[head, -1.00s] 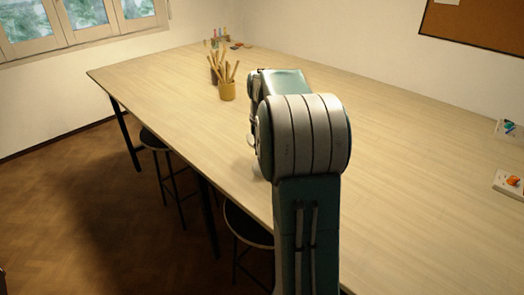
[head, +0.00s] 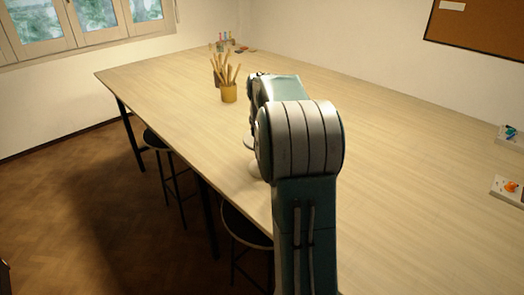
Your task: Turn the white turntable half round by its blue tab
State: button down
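A small part of a white round thing (head: 249,143) shows on the table just left of my arm. It may be the edge of the white turntable, but my arm hides the rest. A second pale piece (head: 256,169) shows just below it, and I cannot tell what it belongs to. No blue tab is visible. My gripper is hidden behind my own arm, which reaches out over the table.
The long wooden table (head: 400,175) is mostly bare. White boxes (head: 508,190) lie at the right edge. Dark stools (head: 242,228) stand along the left side.

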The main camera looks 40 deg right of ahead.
jog(key=shift+f, duration=0.15)
jog(key=c, duration=0.6)
grip_release()
jog(key=shift+c, duration=0.2)
notch_tip(320, 180, up, 12)
jog(key=shift+w, duration=0.1)
